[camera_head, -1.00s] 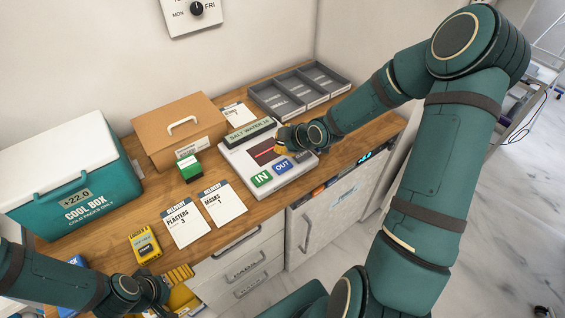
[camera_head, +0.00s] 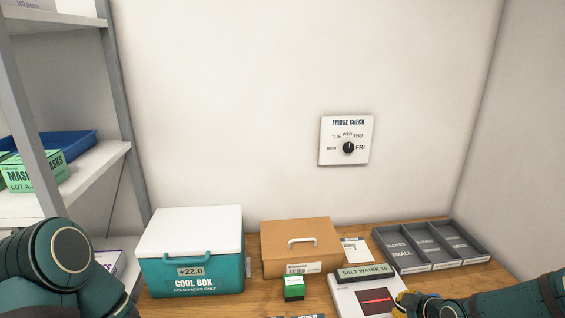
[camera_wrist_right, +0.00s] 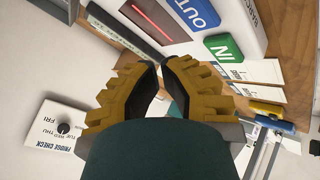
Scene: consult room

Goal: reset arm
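My right gripper (camera_head: 403,300) is at the lower right of the head view, beside the white device with a red line (camera_head: 375,300). The lower part of the gripper is cut off by the frame edge. In the right wrist view its two yellow ribbed fingers (camera_wrist_right: 160,85) stand a narrow gap apart with nothing seen between them. The device with its IN and OUT labels (camera_wrist_right: 197,10) lies beyond them. A green arm link of mine shows at the lower left of the head view. My left gripper is out of view.
A teal cool box (camera_head: 195,274), a brown box (camera_head: 300,262), a small green box (camera_head: 294,291) and a grey sectioned tray (camera_head: 395,241) stand on the wooden counter. A fridge check dial (camera_head: 346,141) hangs on the wall. Shelves (camera_head: 85,170) stand at the left.

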